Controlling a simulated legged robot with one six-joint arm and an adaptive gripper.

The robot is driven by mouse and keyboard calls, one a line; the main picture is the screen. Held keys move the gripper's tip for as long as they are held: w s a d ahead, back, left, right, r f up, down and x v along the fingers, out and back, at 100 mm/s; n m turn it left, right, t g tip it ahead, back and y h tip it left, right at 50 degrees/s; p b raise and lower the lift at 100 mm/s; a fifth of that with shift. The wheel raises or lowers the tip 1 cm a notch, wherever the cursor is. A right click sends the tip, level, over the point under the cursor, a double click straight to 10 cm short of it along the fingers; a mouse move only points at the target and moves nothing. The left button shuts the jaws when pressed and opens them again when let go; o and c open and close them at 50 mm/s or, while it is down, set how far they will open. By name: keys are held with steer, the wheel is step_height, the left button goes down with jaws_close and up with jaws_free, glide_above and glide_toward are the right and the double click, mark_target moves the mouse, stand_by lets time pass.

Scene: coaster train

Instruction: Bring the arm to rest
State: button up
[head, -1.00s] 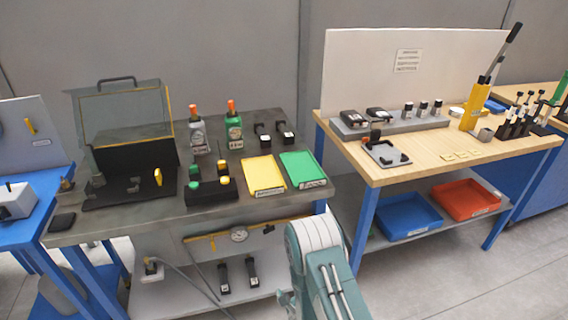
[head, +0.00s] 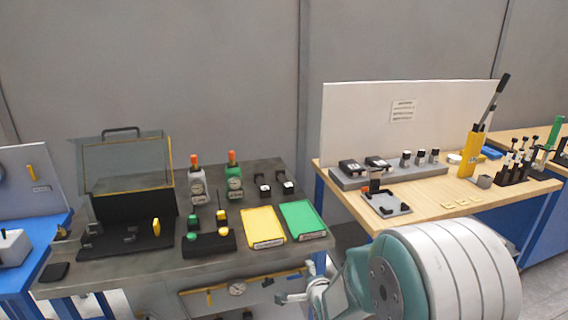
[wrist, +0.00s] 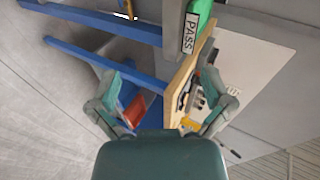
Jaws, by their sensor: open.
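My arm, teal with a white ribbed joint, fills the lower right of the head view, in front of the benches. My gripper (wrist: 164,88) has its two teal fingers spread wide apart in the wrist view, with nothing between them. Part of a finger also shows small in the head view (head: 292,297), in front of the grey bench's front edge; the rest is hidden by the arm or cut off.
The grey bench (head: 110,270) carries a yellow tray (head: 264,226), a green tray (head: 303,219), two gauged bottles and a clear-lidded case (head: 127,165). The wooden bench (head: 440,190) at right holds a grey fixture (head: 386,203) and a yellow lever press (head: 472,155).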

steer(key=s+d+r+n+g+h, duration=0.1)
steer(key=s+d+r+n, duration=0.25)
steer(key=s+r, duration=0.2)
steer(key=s+d+r+n+g, duration=0.2)
steer(key=s+r+n, duration=0.2)
steer(key=s+r, duration=0.15)
steer(key=s+d+r+n+g, duration=0.1)
steer(key=s+r+n, duration=0.2)
steer(key=s, duration=0.6)
steer(key=s+d+r+n+g+h, duration=0.1)
steer(key=s+d+r+n+g, duration=0.1)
steer(key=s, duration=0.8)
steer(key=r+n, duration=0.1)
steer(key=n, duration=0.1)
steer(key=shift+n, duration=0.35)
steer(key=shift+w, duration=0.2)
